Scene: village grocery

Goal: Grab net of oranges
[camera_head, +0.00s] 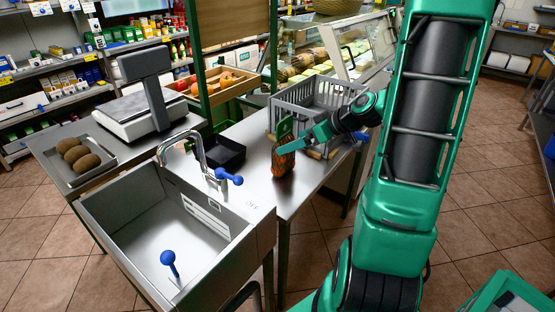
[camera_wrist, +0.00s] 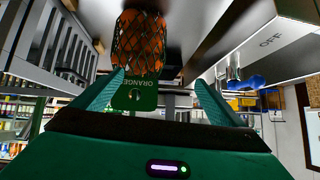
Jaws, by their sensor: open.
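The net of oranges (camera_head: 283,162) stands on the steel counter, its green label upright at the top. In the wrist view the net (camera_wrist: 138,42) hangs at the upper left of centre, with its green label reading "ORANGE" turned upside down. My gripper (camera_head: 293,140) is at the net's upper part. In the wrist view my gripper (camera_wrist: 160,79) is open; the label reaches between the fingers, nearer the left one. I cannot tell whether a finger touches the net. One finger covers part of the net in the head view.
A grey slatted crate (camera_head: 300,97) stands close behind the net. A black tray (camera_head: 222,153) and the tap (camera_head: 196,150) with its sink (camera_head: 130,215) are to the left. A scale (camera_head: 148,100) stands further left. The counter in front of the net is bare.

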